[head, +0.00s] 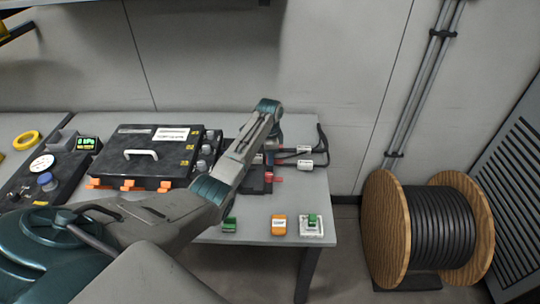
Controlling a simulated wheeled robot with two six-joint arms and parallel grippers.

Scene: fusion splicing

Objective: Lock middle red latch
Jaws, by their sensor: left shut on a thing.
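A dark splice device (262,186) sits near the right end of the table, mostly hidden behind my left arm. A red latch (278,179) shows at its right front edge. Other red parts show only in slivers beside my arm, so I cannot clearly tell the middle latch apart. My left arm reaches over the device, and its wrist points down. My left gripper (271,150) is at the device's right side, shut on what seems to be a red latch; its fingertips are largely hidden. My right gripper is not in view.
A black case (150,152) with orange latches stands left of the device. Cables with white labels (305,164) run behind it to the right. A green block (229,224), an orange item (279,225) and a white-and-green piece (312,226) lie at the front edge. A cable spool (385,230) stands on the floor.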

